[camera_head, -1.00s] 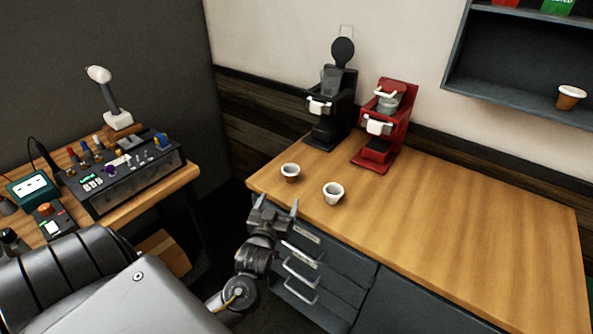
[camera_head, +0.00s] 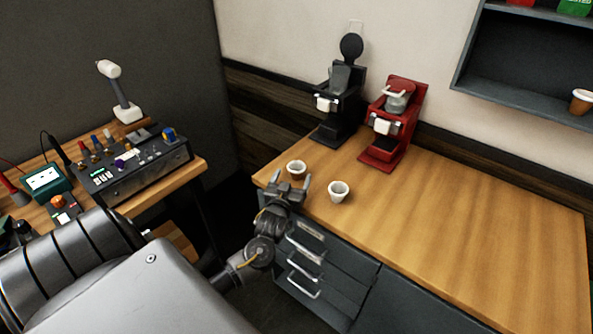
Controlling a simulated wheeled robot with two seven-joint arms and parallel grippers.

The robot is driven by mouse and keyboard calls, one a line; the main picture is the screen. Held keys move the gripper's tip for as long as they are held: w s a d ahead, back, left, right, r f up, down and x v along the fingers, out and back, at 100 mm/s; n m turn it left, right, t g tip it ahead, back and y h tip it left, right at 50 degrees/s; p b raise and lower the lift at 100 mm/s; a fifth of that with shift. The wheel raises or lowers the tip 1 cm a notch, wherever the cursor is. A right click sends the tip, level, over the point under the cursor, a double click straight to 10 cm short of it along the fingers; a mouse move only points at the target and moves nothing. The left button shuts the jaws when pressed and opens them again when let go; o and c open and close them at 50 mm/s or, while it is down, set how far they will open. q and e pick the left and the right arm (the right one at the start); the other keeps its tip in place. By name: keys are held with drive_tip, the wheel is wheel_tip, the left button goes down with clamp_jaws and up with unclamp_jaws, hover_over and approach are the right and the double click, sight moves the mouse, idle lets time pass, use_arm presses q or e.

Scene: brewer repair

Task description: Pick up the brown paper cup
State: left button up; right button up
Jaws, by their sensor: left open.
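A small brown paper cup (camera_head: 296,169) with a white rim stands upright near the left front corner of the wooden counter (camera_head: 450,208). A white cup (camera_head: 339,191) stands to its right and a little nearer the front edge. My left gripper (camera_head: 289,182) is open, its fingers pointing away from me at the counter's front edge. The fingertips appear just in front of the brown cup and partly cover its lower part. Whether they touch it cannot be told. My right gripper is out of the picture.
A black brewer (camera_head: 338,105) and a red brewer (camera_head: 392,125) stand at the back of the counter. Another brown cup (camera_head: 581,102) sits on the wall shelf (camera_head: 520,88). A workbench with a control box (camera_head: 135,170) is at left. The counter's right side is clear.

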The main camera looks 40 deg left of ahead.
sight(294, 173)
use_arm(q)
drive_tip(key=x, duration=0.3)
drive_tip(key=shift+w+a, duration=0.1)
drive_tip(key=shift+w, duration=0.05)
drive_tip(key=shift+c, duration=0.2)
drive_tip(key=c, duration=1)
